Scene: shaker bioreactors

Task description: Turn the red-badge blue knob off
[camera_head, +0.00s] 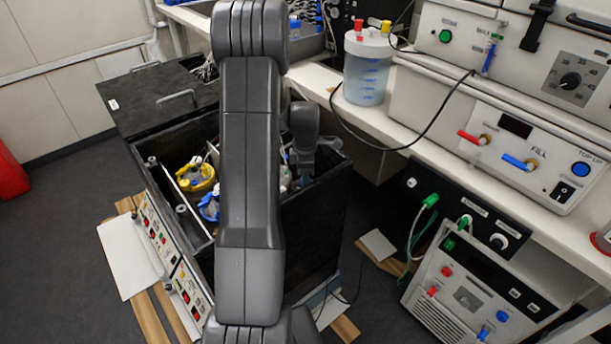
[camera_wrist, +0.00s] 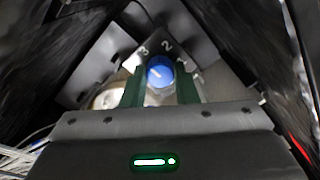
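A narrow gap shows between each finger and the knob. How deep the fingertips reach around it I cannot tell. In the head view my arm reaches into the open black box, and my gripper and this knob are hidden there.
The black box (camera_head: 310,240) holds yellow- and blue-capped vessels (camera_head: 195,175). Its dark walls stand close on both sides in the wrist view. Its lid (camera_head: 160,97) lies behind. A bench with instruments (camera_head: 520,155), a jar (camera_head: 366,68) and loose cables is at the right.

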